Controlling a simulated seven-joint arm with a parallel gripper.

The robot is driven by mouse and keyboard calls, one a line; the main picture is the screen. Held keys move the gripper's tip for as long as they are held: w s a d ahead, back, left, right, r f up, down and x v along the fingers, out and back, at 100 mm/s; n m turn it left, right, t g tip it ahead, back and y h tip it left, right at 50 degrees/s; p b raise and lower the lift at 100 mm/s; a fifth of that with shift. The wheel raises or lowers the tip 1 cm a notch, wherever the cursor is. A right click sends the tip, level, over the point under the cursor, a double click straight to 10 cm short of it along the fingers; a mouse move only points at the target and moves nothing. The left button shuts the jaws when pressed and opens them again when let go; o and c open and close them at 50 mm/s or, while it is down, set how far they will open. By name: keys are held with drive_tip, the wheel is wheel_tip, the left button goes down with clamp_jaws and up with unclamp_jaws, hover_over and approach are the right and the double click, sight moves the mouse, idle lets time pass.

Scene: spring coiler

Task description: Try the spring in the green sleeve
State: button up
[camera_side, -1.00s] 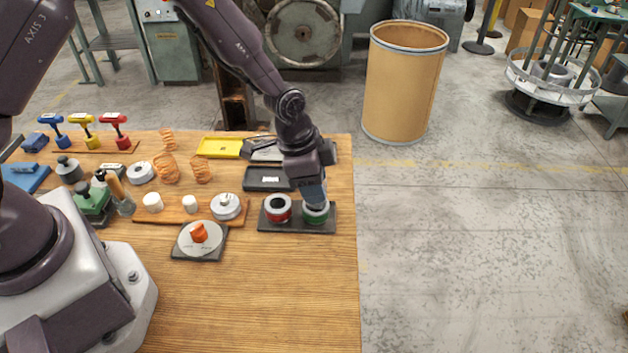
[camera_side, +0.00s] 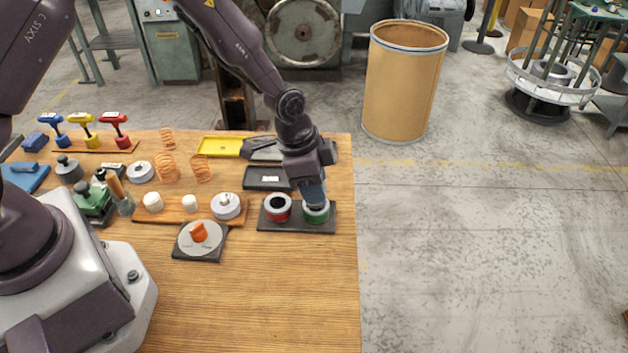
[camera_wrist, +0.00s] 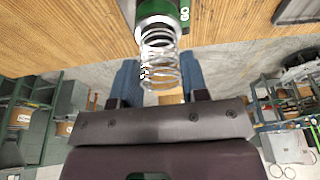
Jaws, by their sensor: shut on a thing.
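The green sleeve (camera_side: 316,214) stands upright on a dark base plate (camera_side: 288,228), to the right of a red sleeve (camera_side: 277,209). My gripper (camera_side: 315,198) is just above the green sleeve's mouth, pointing down. In the wrist view, its blue fingers stand on either side of a silvery wire spring (camera_wrist: 160,68) and are shut on it. The spring's far end meets the pale rim of the green sleeve (camera_wrist: 158,6). I cannot tell how far it reaches inside. In the side view the spring is hidden by the fingers.
A dark tray (camera_side: 266,186) and a yellow tray (camera_side: 220,147) lie behind the sleeves. A round dial with an orange knob (camera_side: 199,233) sits at the front left. Several copper-coloured springs (camera_side: 201,168) stand further left. The table's right edge is close by; its front is clear.

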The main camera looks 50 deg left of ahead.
drive_tip(key=shift+f, duration=0.45)
idle(0.6)
drive_tip(key=shift+r, duration=2.55)
